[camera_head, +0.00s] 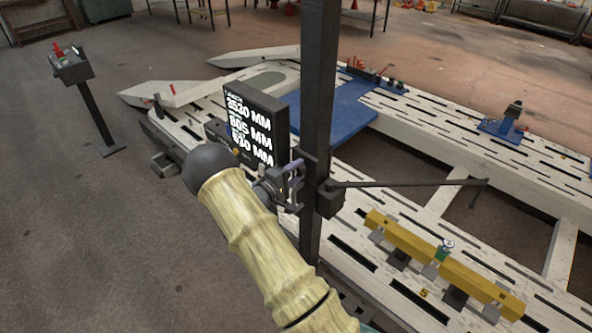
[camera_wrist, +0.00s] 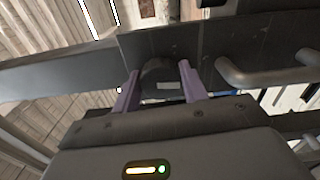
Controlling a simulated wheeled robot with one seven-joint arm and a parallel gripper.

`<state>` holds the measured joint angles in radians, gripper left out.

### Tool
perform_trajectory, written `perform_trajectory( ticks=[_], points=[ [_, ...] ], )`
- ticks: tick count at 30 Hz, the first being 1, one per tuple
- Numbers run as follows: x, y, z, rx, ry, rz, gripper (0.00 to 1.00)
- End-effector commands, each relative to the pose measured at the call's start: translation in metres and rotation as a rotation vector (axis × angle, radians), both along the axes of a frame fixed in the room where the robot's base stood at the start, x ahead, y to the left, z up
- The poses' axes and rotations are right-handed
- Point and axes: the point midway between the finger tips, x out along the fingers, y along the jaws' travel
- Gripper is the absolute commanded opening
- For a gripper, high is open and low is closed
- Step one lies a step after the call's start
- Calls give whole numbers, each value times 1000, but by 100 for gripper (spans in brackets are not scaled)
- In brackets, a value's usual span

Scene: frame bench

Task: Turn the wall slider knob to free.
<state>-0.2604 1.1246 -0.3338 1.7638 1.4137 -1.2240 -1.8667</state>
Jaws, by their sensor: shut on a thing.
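The slider knob (camera_wrist: 165,86) is a dark round knob with a pale mark on its face, on the dark slider block in the wrist view. My gripper (camera_wrist: 159,70) has its two purple fingers on either side of the knob and is shut on it. In the head view my gripper (camera_head: 294,172) is at the left side of the dark slider (camera_head: 329,200) on the upright post (camera_head: 319,100). The knob is too hidden there to make out. I cannot read the knob's setting.
A display with white figures in MM (camera_head: 249,128) stands just behind my arm. A thin dark rod (camera_head: 410,184) sticks out right from the slider. The white slotted frame bench (camera_head: 350,235) lies below, with a yellow beam (camera_head: 405,245) at right. Grey floor is open at left.

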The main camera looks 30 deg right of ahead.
Motion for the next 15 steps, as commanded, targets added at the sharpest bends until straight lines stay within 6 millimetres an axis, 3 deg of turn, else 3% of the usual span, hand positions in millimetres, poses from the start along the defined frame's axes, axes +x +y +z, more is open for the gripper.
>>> perform_trajectory(
  ticks=[15],
  points=[
    [1, 1, 0, -44, 125, 3, 20]
  ],
)
